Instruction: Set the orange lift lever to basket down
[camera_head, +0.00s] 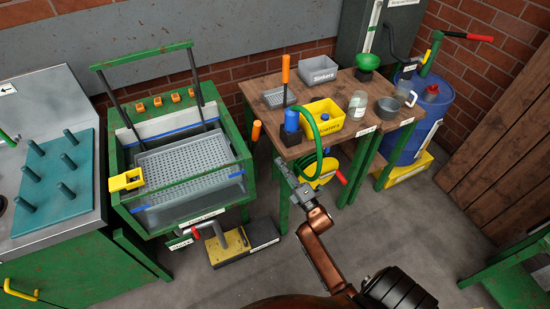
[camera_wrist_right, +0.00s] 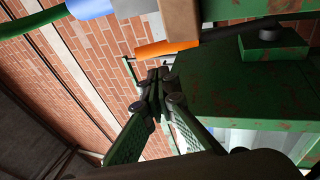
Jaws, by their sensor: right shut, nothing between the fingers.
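The orange lift lever (camera_head: 256,131) sticks up at the right side of the green-framed wash tank (camera_head: 180,195). The perforated grey basket (camera_head: 185,157) hangs level near the tank's top, under a tall handle frame. My right gripper (camera_head: 280,165) is shut and empty, to the right of the lever and below it in the head view, apart from it there. In the right wrist view an orange handle (camera_wrist_right: 167,47) lies just beyond the shut fingertips (camera_wrist_right: 158,76); whether they touch it I cannot tell. My left gripper is not in view.
A wooden table (camera_head: 340,90) stands to the right, with an upright orange-handled tool (camera_head: 286,70), yellow bin (camera_head: 325,119) and several containers. A green hose (camera_head: 318,150) loops down by my right gripper. A yellow pedal box (camera_head: 229,245) sits on the floor by the tank.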

